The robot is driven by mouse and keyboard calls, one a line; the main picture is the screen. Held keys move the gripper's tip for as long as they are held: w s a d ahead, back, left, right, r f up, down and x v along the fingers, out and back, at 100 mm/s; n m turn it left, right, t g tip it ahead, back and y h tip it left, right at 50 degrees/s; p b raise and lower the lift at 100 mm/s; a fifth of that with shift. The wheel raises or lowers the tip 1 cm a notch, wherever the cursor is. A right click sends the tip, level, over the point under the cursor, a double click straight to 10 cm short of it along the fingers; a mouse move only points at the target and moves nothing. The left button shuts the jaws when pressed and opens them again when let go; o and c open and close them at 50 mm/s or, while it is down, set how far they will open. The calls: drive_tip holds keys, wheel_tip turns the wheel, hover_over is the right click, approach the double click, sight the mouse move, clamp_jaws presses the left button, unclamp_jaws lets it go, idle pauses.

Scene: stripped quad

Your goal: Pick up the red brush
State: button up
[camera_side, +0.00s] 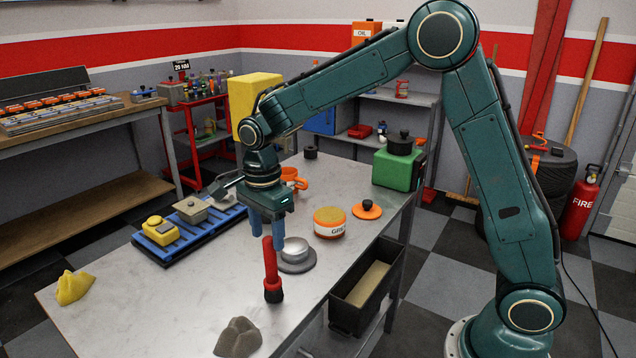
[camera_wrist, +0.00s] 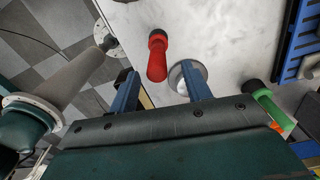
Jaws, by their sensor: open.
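The red brush (camera_side: 271,262) stands nearly upright on the grey metal table (camera_side: 120,268), its dark end down and its red handle up. In the wrist view the brush (camera_wrist: 157,60) shows just beyond my fingertips, sideways between the lines of the two fingers. My gripper (camera_side: 268,238) points down with its blue fingers spread, and the handle's top overlaps them in the side view. I cannot tell whether the handle reaches between them.
A silver round lid-like piece (camera_side: 296,252) on a grey disc sits close behind the brush. An orange tub (camera_side: 329,222), an orange lid (camera_side: 366,209) and a blue rack (camera_side: 180,238) stand farther back. A brown lump (camera_side: 238,338) lies at the front; a black bin (camera_side: 345,309) is at the right edge.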

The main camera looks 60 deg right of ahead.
sight(270, 253)
drive_tip(key=shift+f, duration=0.2)
drive_tip(key=shift+s+a+f, duration=0.1)
drive_tip(key=shift+f, duration=1.15)
drive_tip(key=shift+s+f, duration=0.1)
drive_tip(key=shift+f, duration=1.15)
clamp_jaws()
